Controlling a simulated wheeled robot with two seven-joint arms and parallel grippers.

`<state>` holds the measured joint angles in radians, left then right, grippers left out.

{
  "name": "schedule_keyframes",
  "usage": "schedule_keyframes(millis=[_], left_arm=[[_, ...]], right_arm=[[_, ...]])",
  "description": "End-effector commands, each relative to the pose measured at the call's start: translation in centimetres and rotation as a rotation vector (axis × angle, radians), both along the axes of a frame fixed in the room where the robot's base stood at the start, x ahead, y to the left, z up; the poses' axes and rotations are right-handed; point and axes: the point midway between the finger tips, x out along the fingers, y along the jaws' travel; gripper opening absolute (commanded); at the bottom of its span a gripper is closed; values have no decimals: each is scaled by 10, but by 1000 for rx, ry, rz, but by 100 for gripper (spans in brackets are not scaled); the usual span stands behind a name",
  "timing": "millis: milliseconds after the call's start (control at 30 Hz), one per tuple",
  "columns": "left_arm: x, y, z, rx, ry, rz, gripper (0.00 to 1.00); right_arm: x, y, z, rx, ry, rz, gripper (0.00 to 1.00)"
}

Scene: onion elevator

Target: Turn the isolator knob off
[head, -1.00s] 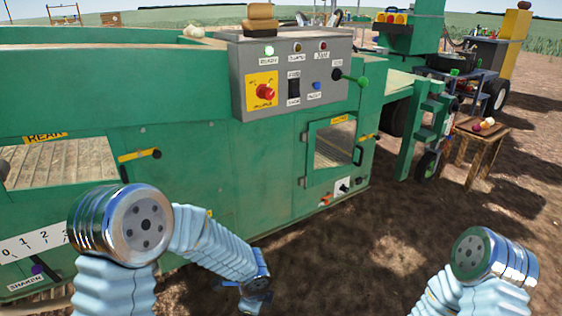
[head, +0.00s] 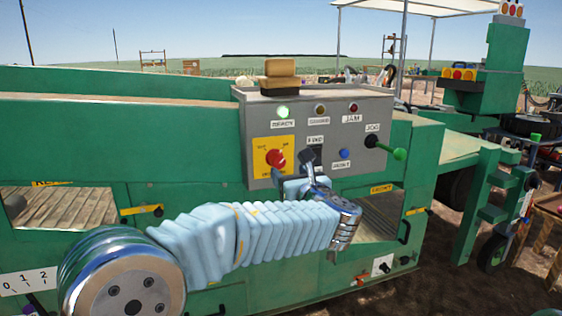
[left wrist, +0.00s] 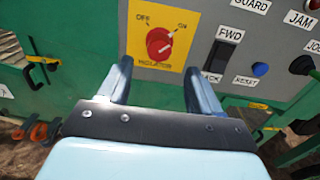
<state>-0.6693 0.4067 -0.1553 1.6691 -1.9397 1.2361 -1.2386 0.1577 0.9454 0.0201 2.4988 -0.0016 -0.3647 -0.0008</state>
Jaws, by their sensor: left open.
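The isolator knob (head: 275,158) is red and sits on a yellow plate (head: 262,172) on the grey control panel. In the left wrist view the knob (left wrist: 159,43) shows close up, with "OFF" at its upper left and "ON" at its upper right. Its white mark seems to slant toward the ON side. My left gripper (head: 292,170) is in front of the panel, just right of and below the knob. In the left wrist view my left gripper's fingers (left wrist: 163,80) are apart and empty, below the knob and not touching it. My right gripper is not in view.
The forward/back switch (left wrist: 222,57) and blue reset button (left wrist: 260,69) lie right of the knob, close to the right finger. A green-tipped jog lever (head: 399,154) sticks out at the panel's right. A lit green ready lamp (head: 283,112) is above.

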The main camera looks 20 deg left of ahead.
Motion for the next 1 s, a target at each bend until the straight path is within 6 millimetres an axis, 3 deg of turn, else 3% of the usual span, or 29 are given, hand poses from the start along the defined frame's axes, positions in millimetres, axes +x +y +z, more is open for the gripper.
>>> schedule_keyframes(millis=[200, 400, 800, 1000], left_arm=[[43, 30, 1, 0, 2, 4, 64], [67, 45, 0, -2, 2, 1, 64], [75, 50, -1, -2, 2, -1, 64], [75, 50, -1, -3, 2, -1, 35]], right_arm=[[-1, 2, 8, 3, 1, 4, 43], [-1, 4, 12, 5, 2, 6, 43], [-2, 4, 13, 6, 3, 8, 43], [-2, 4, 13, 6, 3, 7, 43]])
